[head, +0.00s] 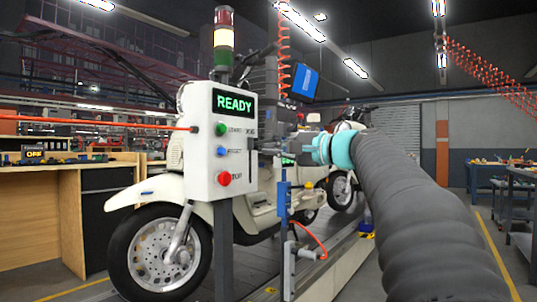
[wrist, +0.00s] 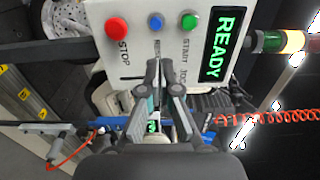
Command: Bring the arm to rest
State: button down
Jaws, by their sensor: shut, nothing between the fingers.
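My gripper (head: 262,145) is at the end of my dark sleeved arm, which reaches in from the right in the head view. It points left, beside the right edge of the white control box (head: 205,170). In the wrist view my gripper (wrist: 163,80) is shut with nothing between the fingers. The green display (head: 235,103) reads READY. The box has a green button (head: 221,129), a blue button (head: 221,154) and a red button (head: 224,178).
A signal tower (head: 223,40) stands above the box, its yellow segment bright. A cream scooter (head: 160,255) stands behind the box on the conveyor line. An orange air hose (head: 310,236) hangs near the post. A wooden bench (head: 45,215) is at left, and workbenches (head: 510,190) at right.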

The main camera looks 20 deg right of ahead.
notch_tip(320, 180, down, 22)
jog(key=s+d+n+g+h, duration=0.1)
jog(key=s+d+g+h, duration=0.25)
jog(key=h, duration=0.25)
jog(key=s+a+f+n+g+h+p, duration=0.2)
jog(key=s+a+f+n+g, duration=0.1)
jog(key=s+f, duration=0.55)
jog(key=s+a+f+n+g+h+p, duration=0.2)
jog(key=s+a+f+n+g, duration=0.1)
jog(key=s+f, duration=0.55)
jog(key=s+a+n+p, duration=0.2)
jog(key=s+a+n, duration=0.1)
jog(key=s, duration=0.8)
jog(key=shift+a+n+t+h, duration=0.3)
jog(key=shift+a+t+h, duration=0.1)
jog(key=shift+a, duration=0.35)
